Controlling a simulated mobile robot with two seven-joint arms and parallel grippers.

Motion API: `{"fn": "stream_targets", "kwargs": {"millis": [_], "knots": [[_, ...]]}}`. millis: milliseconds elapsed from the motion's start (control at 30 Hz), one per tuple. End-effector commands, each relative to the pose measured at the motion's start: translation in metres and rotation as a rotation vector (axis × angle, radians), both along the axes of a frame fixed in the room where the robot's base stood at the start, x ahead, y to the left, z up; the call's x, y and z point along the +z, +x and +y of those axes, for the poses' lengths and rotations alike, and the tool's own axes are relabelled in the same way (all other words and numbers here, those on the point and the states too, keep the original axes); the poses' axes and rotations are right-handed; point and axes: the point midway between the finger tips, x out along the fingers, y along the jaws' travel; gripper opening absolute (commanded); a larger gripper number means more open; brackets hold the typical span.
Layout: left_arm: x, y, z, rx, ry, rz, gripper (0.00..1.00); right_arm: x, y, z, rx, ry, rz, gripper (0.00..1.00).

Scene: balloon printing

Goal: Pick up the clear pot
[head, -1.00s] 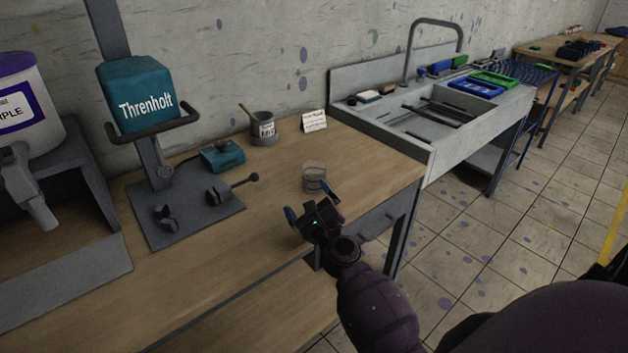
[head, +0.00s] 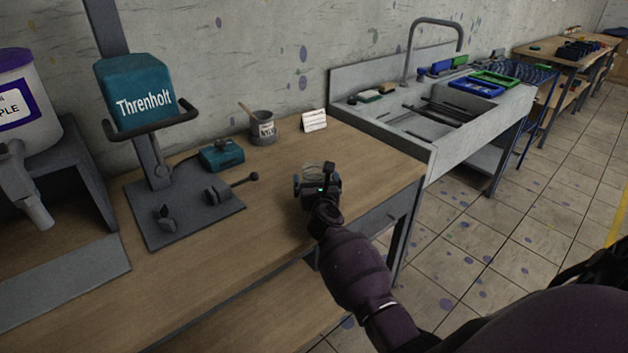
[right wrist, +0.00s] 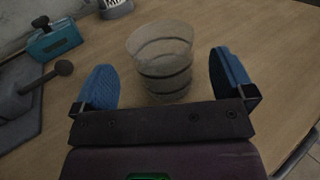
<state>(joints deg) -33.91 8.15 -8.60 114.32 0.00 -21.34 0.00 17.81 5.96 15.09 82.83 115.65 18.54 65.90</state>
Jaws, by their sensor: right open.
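The clear pot (right wrist: 162,62) stands upright on the wooden table, see-through with dark bands around it. In the right wrist view it sits between and a little ahead of the two blue fingertips of my right gripper (right wrist: 166,84), with a gap on each side. In the head view my right gripper (head: 318,183) is over the table's right part and hides most of the pot; only its top (head: 312,168) shows behind the gripper. My right gripper is open and empty. My left gripper is not in view.
A teal press marked Threnholt (head: 138,98) stands left, with a small teal box (head: 221,155) beside it. A grey can with a stick (head: 263,128) and a white card (head: 314,120) stand behind the pot. A grey sink (head: 425,115) adjoins right. The wooden tabletop (head: 225,240) in front is clear.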

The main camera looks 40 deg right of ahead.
Motion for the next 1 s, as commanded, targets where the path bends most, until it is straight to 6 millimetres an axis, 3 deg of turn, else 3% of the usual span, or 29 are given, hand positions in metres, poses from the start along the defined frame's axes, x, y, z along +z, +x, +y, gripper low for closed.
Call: {"fn": "stream_targets", "kwargs": {"millis": [333, 667, 1000], "knots": [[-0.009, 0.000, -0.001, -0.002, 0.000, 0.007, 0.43, 0.000, 0.037, -0.021, 0.000, -0.001, 0.000, 1.00], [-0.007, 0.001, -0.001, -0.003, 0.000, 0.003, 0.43, 0.003, 0.041, -0.024, 0.000, -0.001, -0.002, 1.00], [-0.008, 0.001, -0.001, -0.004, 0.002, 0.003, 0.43, 0.003, 0.041, -0.023, 0.000, -0.002, -0.001, 0.51]]}}
